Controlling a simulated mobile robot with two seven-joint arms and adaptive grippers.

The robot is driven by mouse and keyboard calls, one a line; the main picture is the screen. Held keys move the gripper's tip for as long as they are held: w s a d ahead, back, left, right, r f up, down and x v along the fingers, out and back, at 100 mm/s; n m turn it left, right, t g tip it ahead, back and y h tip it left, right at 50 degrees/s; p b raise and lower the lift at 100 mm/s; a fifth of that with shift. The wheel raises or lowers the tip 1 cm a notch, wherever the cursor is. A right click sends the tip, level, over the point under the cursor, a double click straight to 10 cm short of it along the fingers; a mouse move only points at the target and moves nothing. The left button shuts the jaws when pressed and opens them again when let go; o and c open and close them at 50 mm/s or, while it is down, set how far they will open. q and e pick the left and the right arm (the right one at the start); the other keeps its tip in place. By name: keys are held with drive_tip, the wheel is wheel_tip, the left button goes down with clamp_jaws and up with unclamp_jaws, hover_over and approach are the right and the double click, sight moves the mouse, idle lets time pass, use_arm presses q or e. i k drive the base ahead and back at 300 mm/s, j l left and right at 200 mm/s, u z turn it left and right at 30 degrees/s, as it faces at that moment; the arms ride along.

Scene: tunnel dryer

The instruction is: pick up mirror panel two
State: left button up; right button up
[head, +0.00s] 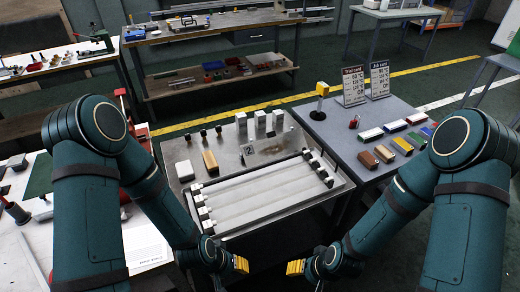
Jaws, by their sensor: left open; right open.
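I cannot tell for sure which thing is mirror panel two. A small, shiny, tilted plate (264,152) stands on the metal table behind the tray and may be a mirror panel. My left gripper (240,264), with yellow fingertips, is low in front of the metal table, below the tray's near edge. My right gripper (296,267), also yellow-tipped, is just to its right, pointing toward it. Both are open, with nothing seen in them, and both are well apart from the plate.
A tray with long white bars (262,192) fills the front of the metal table (180,150). White blocks (260,123) stand behind the plate. The grey table at right holds coloured blocks (395,127), a yellow-topped post (322,90) and two cards (353,86).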

sight(275, 147)
drive_tip(key=l+u, duration=0.2)
drive_tip(key=u, duration=1.05)
drive_tip(key=l+u, duration=0.4)
drive_tip(key=k+l+u, duration=0.15)
drive_tip(key=l+u, duration=0.3)
drive_tip(key=k+l+u, duration=0.2)
drive_tip(key=l, duration=0.25)
drive_tip(key=k+l+u, duration=0.2)
drive_tip(key=l, duration=0.25)
drive_tip(key=k, duration=0.1)
